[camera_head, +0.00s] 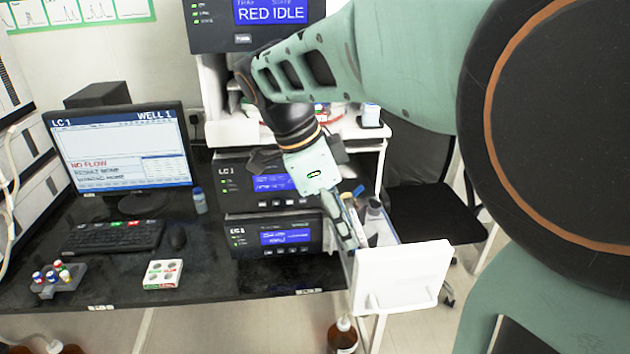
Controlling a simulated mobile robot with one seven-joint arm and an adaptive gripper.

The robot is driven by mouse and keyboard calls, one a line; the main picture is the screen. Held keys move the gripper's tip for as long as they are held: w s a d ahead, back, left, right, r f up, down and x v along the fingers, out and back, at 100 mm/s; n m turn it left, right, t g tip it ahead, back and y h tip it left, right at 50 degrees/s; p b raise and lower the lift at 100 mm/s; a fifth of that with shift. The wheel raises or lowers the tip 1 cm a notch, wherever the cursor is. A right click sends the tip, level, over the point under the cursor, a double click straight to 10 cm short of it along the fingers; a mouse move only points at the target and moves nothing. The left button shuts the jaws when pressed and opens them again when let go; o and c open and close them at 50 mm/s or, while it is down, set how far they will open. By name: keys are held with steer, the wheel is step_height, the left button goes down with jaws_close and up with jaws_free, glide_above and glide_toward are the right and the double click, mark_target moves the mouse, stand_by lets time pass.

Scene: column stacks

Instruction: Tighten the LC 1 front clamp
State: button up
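I cannot make out the front clamp; my arm covers part of the modules' right side. My gripper (358,242) points down at the right end of the bench, over or in the open white drawer (402,278). Its fingers are small and overlap the drawer contents, so I cannot tell whether it is open, shut or holding something.
The drawer juts out past the bench front and holds a grey-capped container (374,208) and other small items. A monitor (120,150) reading "NO FLOW", a keyboard (113,236), a vial rack (57,280) and a white box (162,274) are left. A black chair (430,212) stands right.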

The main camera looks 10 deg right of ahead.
steer(key=shift+x, duration=2.8)
jaws_close()
